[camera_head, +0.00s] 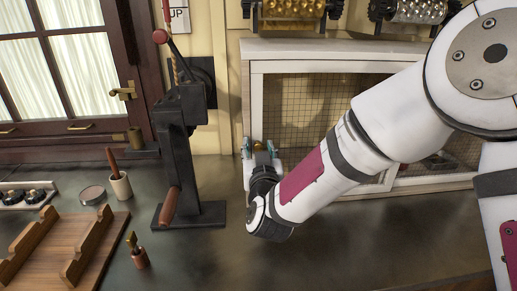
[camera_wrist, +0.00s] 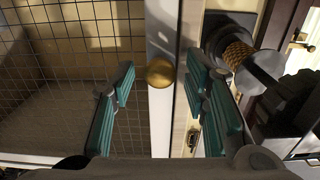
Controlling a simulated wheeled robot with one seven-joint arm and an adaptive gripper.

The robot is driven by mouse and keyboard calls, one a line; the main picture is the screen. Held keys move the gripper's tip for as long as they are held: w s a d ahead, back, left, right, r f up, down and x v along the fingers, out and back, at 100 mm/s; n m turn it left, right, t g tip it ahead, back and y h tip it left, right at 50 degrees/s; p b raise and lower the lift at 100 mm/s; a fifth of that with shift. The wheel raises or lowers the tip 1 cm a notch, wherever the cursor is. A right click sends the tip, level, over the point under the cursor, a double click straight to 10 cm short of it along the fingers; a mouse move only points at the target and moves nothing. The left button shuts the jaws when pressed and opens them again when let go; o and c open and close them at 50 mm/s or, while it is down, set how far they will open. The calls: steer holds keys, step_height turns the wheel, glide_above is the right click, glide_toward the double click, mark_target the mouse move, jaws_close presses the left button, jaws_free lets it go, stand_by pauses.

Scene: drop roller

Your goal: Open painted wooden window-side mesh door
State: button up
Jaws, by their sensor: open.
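The painted wooden mesh door (camera_head: 300,108) on the window side of the white cabinet looks shut in the head view. My arm covers its lower right part. In the wrist view, its wire mesh (camera_wrist: 95,35) fills the left and its white frame stile (camera_wrist: 161,125) runs up the middle. A round brass knob (camera_wrist: 160,73) sits on that stile. My gripper (camera_head: 260,150) is open at the door's left edge. In the wrist view, its teal fingers stand on either side of the knob with gaps. I cannot tell the exact depth between fingertips and knob.
A black lever press (camera_head: 182,140) stands on the dark counter (camera_head: 340,250) left of the cabinet. A wooden rack (camera_head: 65,245), a small brush (camera_head: 137,255) and a cup (camera_head: 119,185) lie further left. Metal rollers (camera_head: 292,8) sit above the cabinet. The counter front is clear.

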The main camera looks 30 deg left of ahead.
jaws_close()
steer(key=w+d+b, duration=0.3)
steer(key=w+d, duration=0.3)
steer(key=d, duration=0.3)
steer(key=w+d+b, duration=0.3)
steer(key=w+d, duration=0.3)
steer(key=d, duration=0.4)
steer(key=w+d+b, duration=0.3)
steer(key=w+d, duration=0.2)
steer(key=d, duration=0.5)
steer(key=shift+w, duration=0.4)
jaws_free()
steer(key=v, duration=1.2)
steer(key=shift+d, duration=0.15)
